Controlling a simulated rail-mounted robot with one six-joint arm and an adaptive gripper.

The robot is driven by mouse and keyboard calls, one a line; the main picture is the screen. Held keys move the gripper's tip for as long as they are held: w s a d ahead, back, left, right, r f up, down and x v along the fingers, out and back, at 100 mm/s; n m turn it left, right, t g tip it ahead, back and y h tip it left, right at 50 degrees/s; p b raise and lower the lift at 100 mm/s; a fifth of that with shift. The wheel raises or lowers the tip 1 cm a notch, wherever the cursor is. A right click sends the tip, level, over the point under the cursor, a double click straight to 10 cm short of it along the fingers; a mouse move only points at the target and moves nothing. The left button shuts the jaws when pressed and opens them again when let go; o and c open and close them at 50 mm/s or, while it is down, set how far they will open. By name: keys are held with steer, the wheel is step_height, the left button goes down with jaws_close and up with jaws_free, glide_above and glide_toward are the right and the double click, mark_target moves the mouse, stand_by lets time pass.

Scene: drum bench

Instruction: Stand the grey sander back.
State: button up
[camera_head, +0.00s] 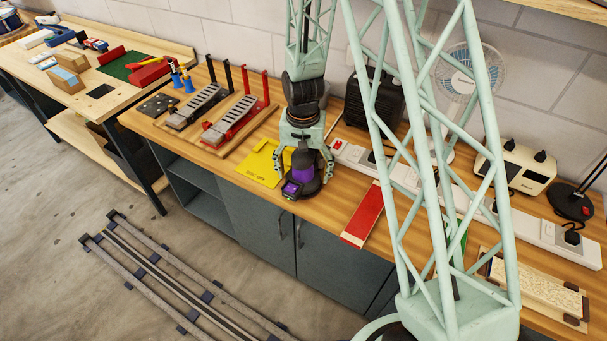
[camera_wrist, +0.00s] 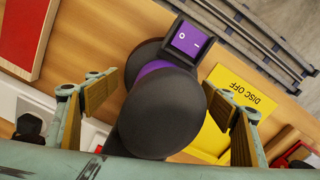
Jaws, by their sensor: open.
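A dark grey sander with purple parts (camera_head: 301,180) is on the wooden bench, below my gripper (camera_head: 301,165). In the wrist view, the sander's round dark top (camera_wrist: 162,105) fills the middle, with a purple panel (camera_wrist: 187,39) at its far end. My gripper (camera_wrist: 160,115) is open, with one finger on each side of the sander; small gaps seem to show beside the pads. A yellow sheet (camera_head: 261,163) lies just left of the sander; in the wrist view it reads "DISC OFF" (camera_wrist: 244,97). The sander's underside is hidden.
A white power strip (camera_head: 355,155) runs along the back right. A red board (camera_head: 363,215) lies right of the sander. A black box (camera_head: 375,100) stands behind.

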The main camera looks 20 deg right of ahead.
mark_target(307, 165)
steer(key=shift+r, duration=0.35)
steer(key=shift+r+p, duration=0.55)
steer(key=shift+p, duration=0.25)
steer(key=shift+a+r+b, duration=0.1)
steer(key=shift+r+b, duration=0.2)
steer(key=shift+r, duration=5.3)
steer(key=shift+s+r, duration=0.1)
steer(key=shift+r, duration=0.15)
